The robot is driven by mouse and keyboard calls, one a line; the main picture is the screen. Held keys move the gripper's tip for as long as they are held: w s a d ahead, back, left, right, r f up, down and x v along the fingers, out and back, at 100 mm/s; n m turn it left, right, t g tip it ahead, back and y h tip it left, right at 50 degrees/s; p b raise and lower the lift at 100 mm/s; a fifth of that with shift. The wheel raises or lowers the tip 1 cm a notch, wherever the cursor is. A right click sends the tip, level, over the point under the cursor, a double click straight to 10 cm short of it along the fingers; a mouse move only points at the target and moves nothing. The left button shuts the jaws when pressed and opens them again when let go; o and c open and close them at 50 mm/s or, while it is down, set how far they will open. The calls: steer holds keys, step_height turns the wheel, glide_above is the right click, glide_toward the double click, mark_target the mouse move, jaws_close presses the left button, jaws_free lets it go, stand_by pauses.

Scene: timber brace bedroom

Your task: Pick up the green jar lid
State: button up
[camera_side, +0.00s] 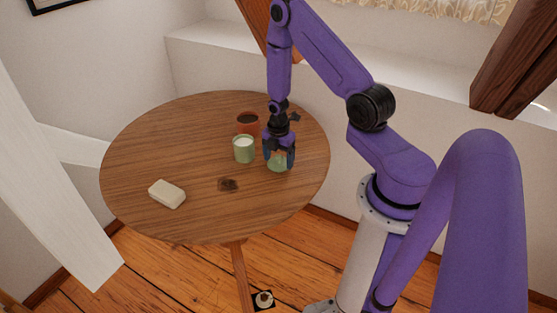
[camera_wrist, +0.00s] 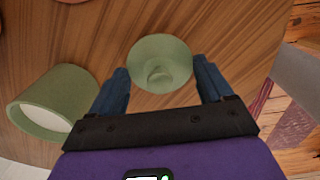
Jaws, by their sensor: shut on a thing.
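The green jar lid (camera_wrist: 160,55) is a pale green disc with a small knob, between the two fingers of my gripper in the wrist view. In the side view the lid (camera_side: 278,167) shows as a green patch low between the fingers, on or just above the round wooden table (camera_side: 190,130); any gap beneath it is hard to tell. My gripper (camera_side: 279,157) points down, shut on the lid, with a finger on each side. The fingers partly hide the lid in the side view. In the wrist view my gripper (camera_wrist: 163,84) spans the lid.
A green cup with white inside (camera_side: 243,150) stands close to the left of my gripper. A reddish-brown cup (camera_side: 248,123) stands behind it. A cream soap-like block (camera_side: 167,194) lies at the front left. A dark brown patch (camera_side: 228,185) is nearby. The left of the table is mostly clear.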

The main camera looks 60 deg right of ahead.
step_height(320, 180, up, 16)
glide_above(243, 141)
step_height(243, 141, down, 3)
steer(key=shift+d+f, duration=0.15)
steer(key=shift+f, duration=2.95)
steer(key=shift+f, duration=0.15)
stand_by(0.5)
steer(key=o, duration=0.9)
steer(key=shift+o, duration=0.2)
step_height(243, 141, up, 7)
stand_by(0.6)
